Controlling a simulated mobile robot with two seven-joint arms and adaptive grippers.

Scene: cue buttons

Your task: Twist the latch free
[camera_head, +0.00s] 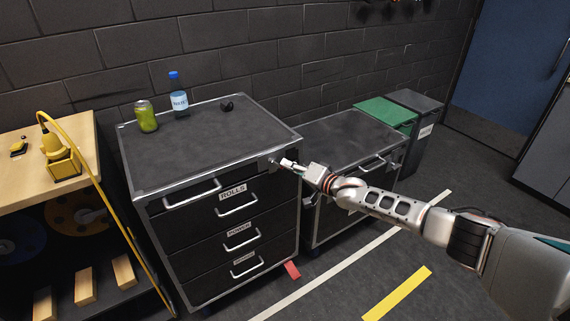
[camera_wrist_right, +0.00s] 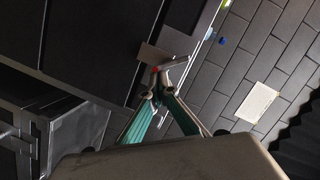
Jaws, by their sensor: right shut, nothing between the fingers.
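The grey latch (camera_head: 272,161) is a small piece at the upper right front corner of the dark drawer cabinet (camera_head: 215,150). In the right wrist view, a brownish plate (camera_wrist_right: 151,56) with a thin bar beside it lies just ahead of the fingertips. My right gripper (camera_head: 283,163) reaches in from the right, its tips at or very near the latch. In the wrist view my right gripper (camera_wrist_right: 158,75) has its fingertips together with nothing visible between them. My left gripper is not in view.
A lower dark cabinet (camera_head: 345,137) stands close on the right. A wooden bench (camera_head: 30,185) with a yellow hose is at the left.

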